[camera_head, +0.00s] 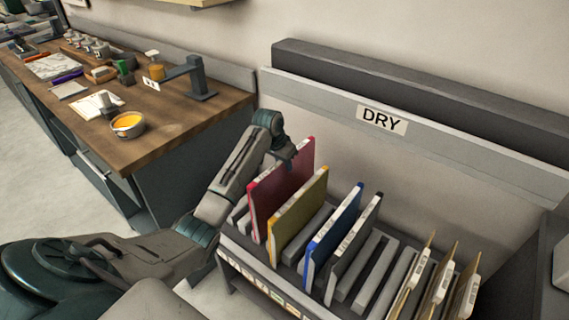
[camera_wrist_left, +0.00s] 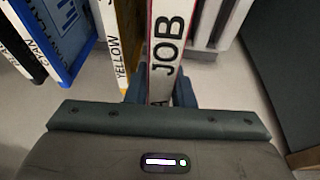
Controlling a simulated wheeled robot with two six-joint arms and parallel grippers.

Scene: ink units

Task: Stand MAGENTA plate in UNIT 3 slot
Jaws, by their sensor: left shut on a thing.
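The magenta plate (camera_head: 282,187) stands upright near the left end of the slotted drying rack (camera_head: 240,258), left of the yellow plate. My left gripper (camera_head: 291,152) is shut on its upper back edge. In the left wrist view the plate's white edge with the word JOB (camera_wrist_left: 166,45) runs between the two fingers (camera_wrist_left: 160,93). I cannot tell whether its lower edge is seated in a slot. The slot numbers are too small to read. My right gripper is not in view.
The yellow plate (camera_head: 300,208), blue plate (camera_head: 334,235) and black plate (camera_head: 356,245) stand in the rack to the right. Several thin tagged plates (camera_head: 440,285) stand at its right end. A wall panel reads DRY (camera_head: 382,119). A wooden counter (camera_head: 180,125) is at left.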

